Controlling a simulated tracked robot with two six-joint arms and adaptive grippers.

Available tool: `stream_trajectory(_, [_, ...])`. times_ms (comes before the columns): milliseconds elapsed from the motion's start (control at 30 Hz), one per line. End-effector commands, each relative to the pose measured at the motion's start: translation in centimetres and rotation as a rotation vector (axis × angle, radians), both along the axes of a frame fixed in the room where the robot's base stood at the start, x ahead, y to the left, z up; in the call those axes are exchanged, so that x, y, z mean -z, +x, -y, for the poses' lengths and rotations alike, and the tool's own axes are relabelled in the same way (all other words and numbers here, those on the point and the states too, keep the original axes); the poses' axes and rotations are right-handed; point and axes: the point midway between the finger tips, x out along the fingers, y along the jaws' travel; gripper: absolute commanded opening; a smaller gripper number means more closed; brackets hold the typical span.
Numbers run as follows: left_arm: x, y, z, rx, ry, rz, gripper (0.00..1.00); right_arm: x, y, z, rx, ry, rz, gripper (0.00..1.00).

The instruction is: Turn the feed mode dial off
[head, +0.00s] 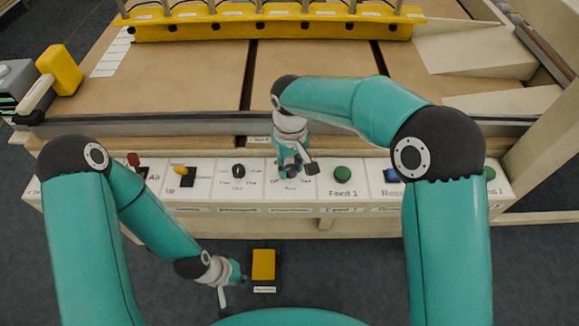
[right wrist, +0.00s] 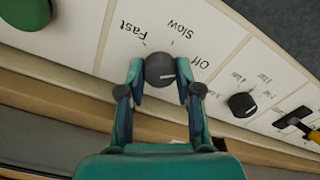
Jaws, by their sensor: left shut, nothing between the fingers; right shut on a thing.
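The feed mode dial (right wrist: 160,69) is a dark round knob on the white panel, with "Fast", "Slow" and "Off" printed around it. A pale mark shows on the knob's right part in the right wrist view, on the side of the "Off" label; its exact setting is hard to tell. My right gripper (right wrist: 159,85) is shut on the knob, one finger on each side. In the head view my right gripper (head: 296,168) hides the dial. My left gripper (head: 223,299) is shut and empty, low in front of the panel near the yellow pedal.
Left of the dial on the panel (head: 325,190) are another black knob (head: 238,171) and a yellow-handled switch (head: 182,172). A green button (head: 342,173) sits close on the right. The yellow pedal (head: 263,265) is on the floor in front.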

Motion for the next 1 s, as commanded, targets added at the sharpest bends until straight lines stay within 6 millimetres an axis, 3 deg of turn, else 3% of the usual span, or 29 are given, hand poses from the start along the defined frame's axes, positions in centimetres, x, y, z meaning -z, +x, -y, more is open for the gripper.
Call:
stream_trajectory(300, [0.39,0.00,0.00,0.000,0.000,0.000,0.00,-0.20,0.20,-0.02,0.117,0.003,0.008,0.00])
stream_trajectory(767, [0.40,0.00,0.00,0.000,0.000,0.000,0.00,-0.25,0.22,0.00,0.133,0.003,0.008,0.00])
stream_trajectory(800, [0.40,0.00,0.00,0.000,0.000,0.000,0.00,-0.26,0.23,0.01,0.133,0.003,0.008,0.35])
stream_trajectory(933, [0.40,0.00,0.00,0.000,0.000,0.000,0.00,-0.20,0.17,0.02,0.133,0.002,0.007,0.57])
stream_trajectory(1000, [0.41,0.00,0.00,0.000,0.000,0.000,0.00,-0.16,0.14,0.02,0.132,0.001,0.005,0.59])
